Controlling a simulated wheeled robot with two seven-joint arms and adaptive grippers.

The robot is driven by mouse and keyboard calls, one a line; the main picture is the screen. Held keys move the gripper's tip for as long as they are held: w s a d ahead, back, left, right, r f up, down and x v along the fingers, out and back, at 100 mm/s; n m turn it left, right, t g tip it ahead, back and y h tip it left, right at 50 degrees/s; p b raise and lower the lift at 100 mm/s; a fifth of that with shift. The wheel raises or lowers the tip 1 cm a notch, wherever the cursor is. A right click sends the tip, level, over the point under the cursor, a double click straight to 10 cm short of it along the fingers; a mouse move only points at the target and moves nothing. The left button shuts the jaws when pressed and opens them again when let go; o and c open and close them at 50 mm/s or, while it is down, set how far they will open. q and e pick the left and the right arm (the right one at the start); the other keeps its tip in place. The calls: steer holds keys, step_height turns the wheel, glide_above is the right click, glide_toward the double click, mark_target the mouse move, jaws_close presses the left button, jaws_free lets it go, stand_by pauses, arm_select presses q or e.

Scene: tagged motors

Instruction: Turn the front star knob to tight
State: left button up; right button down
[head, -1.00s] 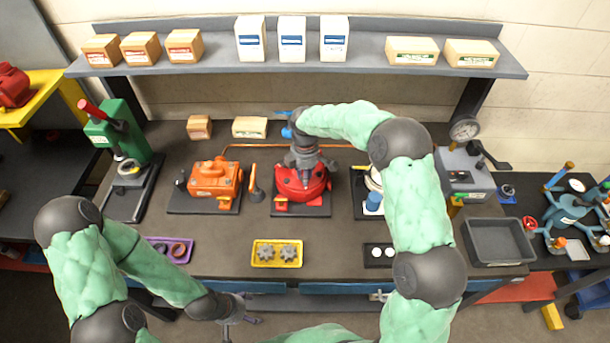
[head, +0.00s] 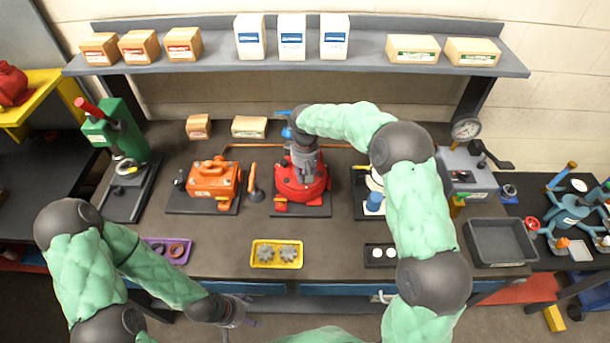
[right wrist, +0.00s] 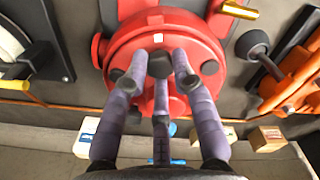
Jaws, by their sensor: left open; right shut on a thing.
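The red round motor housing (head: 301,186) stands on a dark base plate in the middle of the bench. My right gripper (head: 303,172) points down onto its top. In the right wrist view, the red housing (right wrist: 165,50) fills the upper middle, and the three fingers of my right gripper (right wrist: 159,78) are closed around a dark knob-like piece (right wrist: 160,65) at its centre. The fingertips hide most of that piece, so its star shape and setting cannot be read. My left gripper (head: 236,313) is open and empty, low in front of the bench and partly hidden.
A yellow tray (head: 277,264) with two grey star-shaped parts lies in front. A grey bin (head: 500,255) is at the right. A shelf with boxes (head: 291,38) hangs behind.

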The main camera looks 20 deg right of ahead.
steer(key=m, duration=0.3)
steer(key=shift+w+r+m+b, duration=0.2)
steer(key=shift+r+m+b, duration=0.1)
steer(key=shift+m, duration=0.1)
steer(key=m, duration=0.3)
steer(key=shift+m, duration=0.3)
steer(key=m+b, duration=0.1)
steer(key=m, duration=0.5)
steer(key=shift+r, duration=0.1)
steer(key=m+b, duration=0.1)
steer(key=m, duration=0.5)
steer(key=shift+w+m, duration=0.1)
steer(key=shift+m, duration=0.2)
steer(key=m+b, duration=0.1)
steer(key=m, duration=0.5)
steer(key=c, duration=1.3)
jaws_free()
steer(key=shift+s, duration=0.2)
